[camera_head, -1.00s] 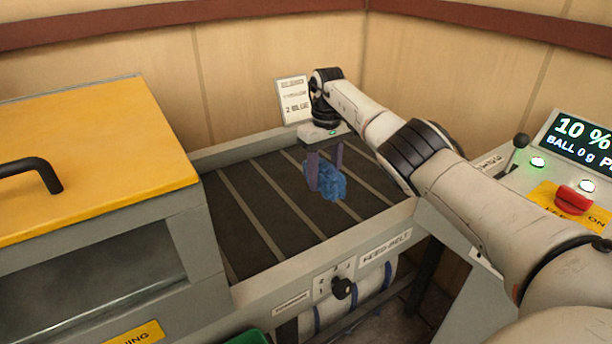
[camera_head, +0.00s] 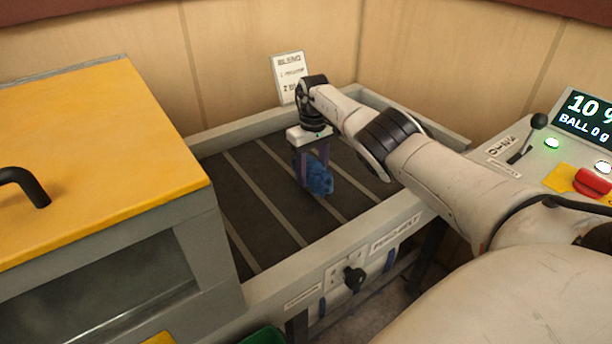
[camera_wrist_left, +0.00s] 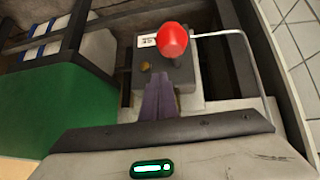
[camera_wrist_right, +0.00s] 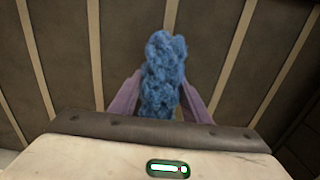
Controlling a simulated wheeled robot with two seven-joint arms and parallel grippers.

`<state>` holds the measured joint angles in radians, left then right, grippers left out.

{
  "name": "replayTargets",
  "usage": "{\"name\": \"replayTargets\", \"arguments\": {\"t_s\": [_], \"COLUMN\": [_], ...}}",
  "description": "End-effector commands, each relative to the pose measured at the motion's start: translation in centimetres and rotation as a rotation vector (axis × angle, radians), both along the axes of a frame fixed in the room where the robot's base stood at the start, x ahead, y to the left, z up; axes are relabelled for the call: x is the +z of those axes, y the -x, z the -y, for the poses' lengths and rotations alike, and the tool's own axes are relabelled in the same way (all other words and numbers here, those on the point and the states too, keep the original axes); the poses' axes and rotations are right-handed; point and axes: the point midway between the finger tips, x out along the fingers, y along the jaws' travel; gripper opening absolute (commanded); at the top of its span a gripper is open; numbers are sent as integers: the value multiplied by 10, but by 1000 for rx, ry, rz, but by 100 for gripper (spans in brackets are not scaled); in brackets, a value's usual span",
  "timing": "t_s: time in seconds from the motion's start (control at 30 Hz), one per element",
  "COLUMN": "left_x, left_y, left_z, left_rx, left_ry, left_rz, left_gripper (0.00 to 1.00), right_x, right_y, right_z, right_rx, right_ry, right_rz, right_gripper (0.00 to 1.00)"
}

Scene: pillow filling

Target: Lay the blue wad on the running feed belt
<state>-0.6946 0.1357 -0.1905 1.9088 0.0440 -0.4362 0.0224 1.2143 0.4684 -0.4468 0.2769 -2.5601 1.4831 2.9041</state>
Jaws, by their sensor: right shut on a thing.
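The blue wad (camera_head: 318,178) is a rough, fluffy lump between the purple fingers of my right gripper (camera_head: 312,172). It is over the middle of the dark, slatted feed belt (camera_head: 255,205); whether its underside touches the belt cannot be told. In the right wrist view the wad (camera_wrist_right: 163,75) sits between both fingers (camera_wrist_right: 160,95), with slats behind it. My left gripper (camera_wrist_left: 160,82) shows only in the left wrist view, its fingers together and empty, near a red knob (camera_wrist_left: 173,40) on a grey box.
A yellow-lidded cabinet (camera_head: 100,150) stands left of the belt. A small sign (camera_head: 290,76) stands behind it. A console with a lever (camera_head: 528,138), red button (camera_head: 592,181) and display is at the right. The belt is bare around the wad.

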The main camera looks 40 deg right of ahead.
Motion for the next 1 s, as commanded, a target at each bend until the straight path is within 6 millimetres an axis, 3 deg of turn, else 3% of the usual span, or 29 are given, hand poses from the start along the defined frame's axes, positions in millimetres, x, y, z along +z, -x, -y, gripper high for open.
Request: {"name": "replayTargets", "arguments": {"t_s": [0.1, 0.83, 0.87, 0.93, 1.0], "left_x": [0, -9, -9, -9, -10], "left_y": [0, -7, -7, -6, -5], "left_z": [0, 0, 0, 0, 0], "left_rx": [0, 0, -1, 0, -1], "left_ry": [0, 0, 0, 0, 0], "left_rz": [0, 13, 12, 11, 9], "left_gripper": [0, 0, 0, 0, 0], "right_x": [-14, -25, -26, -26, -25], "right_y": [7, 6, 6, 6, 6], "right_z": [8, 8, 8, 8, 8], "right_rx": [-14, -12, -12, -12, -12], "right_ry": [1, 1, 1, 1, 1], "right_rz": [-1, 1, 1, 1, 1], "right_gripper": [20, 20, 46, 58, 62]}}
